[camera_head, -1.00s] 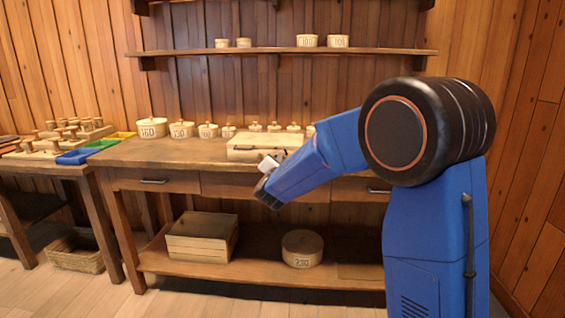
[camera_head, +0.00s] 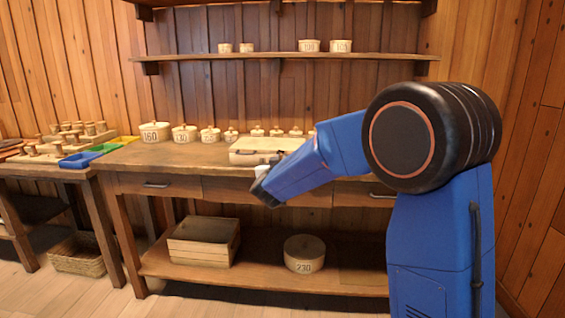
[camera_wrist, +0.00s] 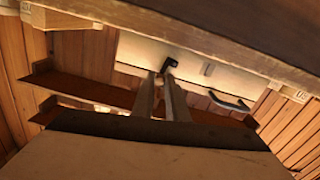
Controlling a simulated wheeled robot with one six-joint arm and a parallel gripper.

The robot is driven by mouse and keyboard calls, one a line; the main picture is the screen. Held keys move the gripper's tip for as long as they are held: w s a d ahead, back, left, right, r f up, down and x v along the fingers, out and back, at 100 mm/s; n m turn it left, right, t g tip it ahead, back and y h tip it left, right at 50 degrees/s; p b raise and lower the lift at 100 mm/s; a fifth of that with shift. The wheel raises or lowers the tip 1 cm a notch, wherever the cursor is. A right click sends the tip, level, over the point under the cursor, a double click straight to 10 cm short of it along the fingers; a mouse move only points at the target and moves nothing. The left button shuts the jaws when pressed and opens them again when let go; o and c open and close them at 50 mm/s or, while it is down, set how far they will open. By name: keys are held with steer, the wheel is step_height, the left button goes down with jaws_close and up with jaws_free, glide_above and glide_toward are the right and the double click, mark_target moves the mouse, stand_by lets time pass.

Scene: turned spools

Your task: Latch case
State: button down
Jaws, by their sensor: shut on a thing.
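The pale case (camera_head: 250,157) stands on the workbench, partly hidden by my arm. In the wrist view, which appears upside down, its pale front (camera_wrist: 205,62) carries a small black latch (camera_wrist: 169,63) and a dark curved handle (camera_wrist: 229,102) to the right. My gripper (camera_wrist: 166,76) has its two fingers close together, with their tips at the black latch. My gripper also shows in the head view (camera_head: 262,172) at the case's front. Whether the latch is fastened cannot be told.
The workbench (camera_head: 160,158) has several lidded pots (camera_head: 154,131) along its back. A wooden box (camera_head: 203,251) and a round box (camera_head: 304,265) marked 230 stand on the lower shelf. Colored trays (camera_head: 80,160) and spools lie on the left table.

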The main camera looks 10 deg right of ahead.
steer(key=shift+a+r+n, duration=0.1)
steer(key=shift+a+n, duration=0.15)
steer(key=shift+n, duration=0.65)
steer(key=c, duration=2)
jaws_free()
steer(key=v, duration=1.7)
steer(key=shift+s+a, duration=0.1)
steer(key=shift+s, duration=0.05)
